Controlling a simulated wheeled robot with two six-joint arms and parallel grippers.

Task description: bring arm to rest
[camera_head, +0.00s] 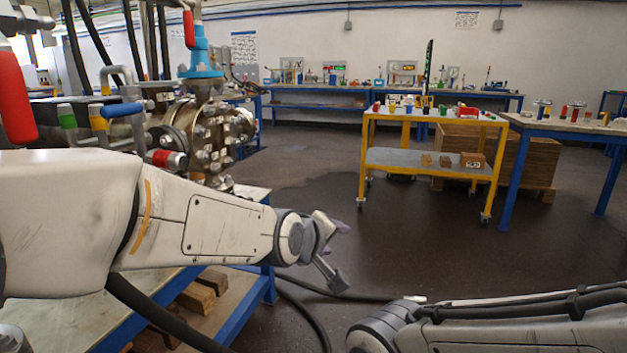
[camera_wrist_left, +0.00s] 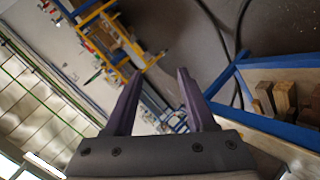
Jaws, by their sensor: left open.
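My left arm comes in from the left in the head view, stretched across the front of the blue-framed bench. Its left gripper (camera_head: 341,256) is open and empty, over the floor just right of the bench. In the left wrist view the two dark fingers of the left gripper (camera_wrist_left: 157,95) stand apart with nothing between them. My right arm shows at the lower right of the head view, low and pointing left. Its gripper fingers cannot be made out there.
The flanged vessel (camera_head: 205,130) with red- and blue-handled valves stands on the bench (camera_head: 230,313) at left. Wooden blocks (camera_head: 203,290) lie on its lower shelf. A yellow cart (camera_head: 432,158) stands beyond, with a blue-legged table (camera_head: 565,126) to its right. Dark hoses cross the floor.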

